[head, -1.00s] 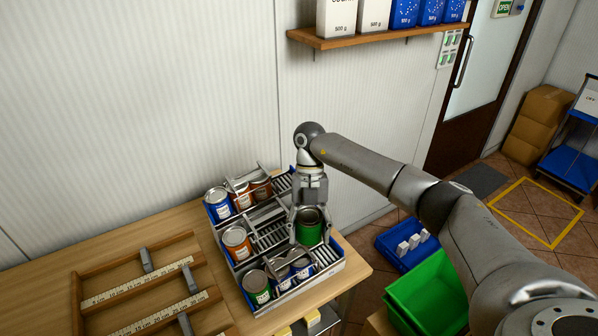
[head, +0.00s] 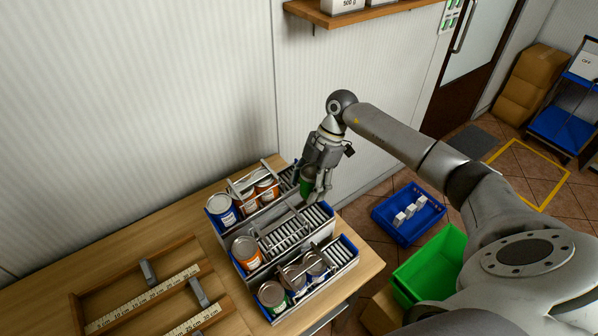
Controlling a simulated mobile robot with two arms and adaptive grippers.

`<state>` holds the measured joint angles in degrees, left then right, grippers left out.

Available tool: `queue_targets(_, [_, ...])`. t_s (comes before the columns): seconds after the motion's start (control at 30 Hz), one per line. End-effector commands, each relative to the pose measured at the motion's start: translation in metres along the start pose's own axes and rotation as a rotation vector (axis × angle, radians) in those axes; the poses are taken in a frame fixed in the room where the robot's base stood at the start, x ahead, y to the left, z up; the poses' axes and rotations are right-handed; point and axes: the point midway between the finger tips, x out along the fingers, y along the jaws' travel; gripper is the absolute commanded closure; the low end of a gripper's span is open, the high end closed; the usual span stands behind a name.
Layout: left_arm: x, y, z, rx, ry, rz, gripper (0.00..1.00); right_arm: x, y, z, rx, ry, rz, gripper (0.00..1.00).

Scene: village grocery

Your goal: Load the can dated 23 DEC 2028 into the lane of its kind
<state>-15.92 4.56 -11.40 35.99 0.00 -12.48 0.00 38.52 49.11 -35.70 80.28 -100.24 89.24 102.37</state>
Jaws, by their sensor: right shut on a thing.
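My right gripper (head: 316,182) is shut on a green can (head: 307,182) and holds it at the back right of the lane rack (head: 322,236). The can is partly hidden by the fingers, and its date cannot be read. The rack has several roller lanes. The back lane holds a blue can (head: 222,209) and orange cans (head: 267,188). The middle lane holds an orange can (head: 246,252) at its left end, with bare rollers to the right. The front lane holds a green can (head: 272,297) and smaller cans (head: 293,277). My left gripper is not in view.
A wooden tray with rulers (head: 145,290) lies at the left of the table (head: 190,212). A blue crate (head: 408,213) with white boxes and a green bin (head: 430,262) stand to the right, beyond the table. A shelf (head: 360,12) is on the wall above.

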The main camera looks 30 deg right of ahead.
Motion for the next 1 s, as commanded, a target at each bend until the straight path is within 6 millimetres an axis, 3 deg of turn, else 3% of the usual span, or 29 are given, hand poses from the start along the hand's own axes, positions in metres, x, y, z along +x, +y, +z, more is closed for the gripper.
queue_targets(0.17, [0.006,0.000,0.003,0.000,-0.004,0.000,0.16,0.006,0.000,0.003,0.001,0.000,0.000,0.73])
queue_targets(0.4, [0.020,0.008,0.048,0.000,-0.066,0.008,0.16,0.024,0.000,0.010,0.000,0.000,0.000,0.73])
queue_targets(0.47, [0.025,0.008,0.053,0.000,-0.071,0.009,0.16,0.029,0.000,0.013,0.000,0.000,0.000,0.73])
queue_targets(0.57, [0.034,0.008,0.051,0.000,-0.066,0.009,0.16,0.039,0.000,0.017,0.000,0.000,0.000,0.73])
queue_targets(0.8, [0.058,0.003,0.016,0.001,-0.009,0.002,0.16,0.061,0.000,0.025,0.000,0.001,0.000,0.73])
queue_targets(1.0, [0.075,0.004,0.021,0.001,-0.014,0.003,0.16,0.080,-0.001,0.033,0.000,0.000,-0.001,0.73])
